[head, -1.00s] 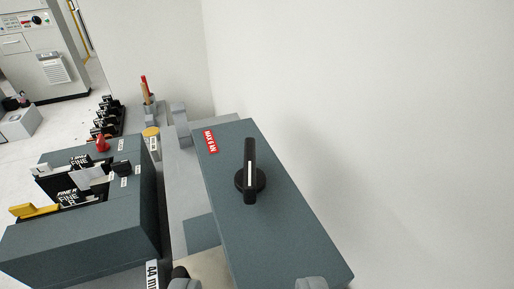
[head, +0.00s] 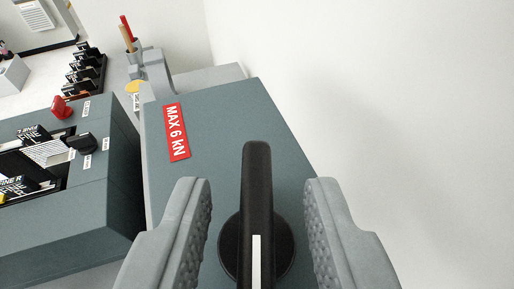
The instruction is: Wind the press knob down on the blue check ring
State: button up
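The press knob (head: 257,185) is a black bar handle with a white line on a round black base, on top of a grey-green housing (head: 225,115). The bar points roughly away from me. My gripper (head: 257,205) is open, with one grey textured finger on each side of the knob. Gaps show between both fingers and the bar, so neither appears to touch it. The blue check ring is not visible in this view.
A red MAX 6 kN label (head: 176,132) is on the housing. Left stands another grey-green box (head: 90,205) with a red button (head: 62,107) and a small black knob (head: 82,143). A pen cup (head: 134,52) is behind. A white wall (head: 400,100) is close on the right.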

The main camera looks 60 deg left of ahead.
jog(key=shift+w+a+f, duration=0.25)
jog(key=shift+a, duration=0.25)
grip_shut()
jog(key=shift+m+t, duration=0.4)
jog(key=m+t+h, duration=0.3)
jog(key=m+h, duration=0.1)
jog(key=shift+a+m+t, duration=0.1)
jog(key=shift+m+t, duration=0.2)
jog(key=shift+t, duration=0.1)
jog(key=shift+m+t+h, duration=0.9)
jog(key=shift+m+h, duration=1.3)
jog(key=shift+h, duration=0.3)
jog(key=shift+m+h, duration=0.6)
jog(key=shift+h, duration=0.1)
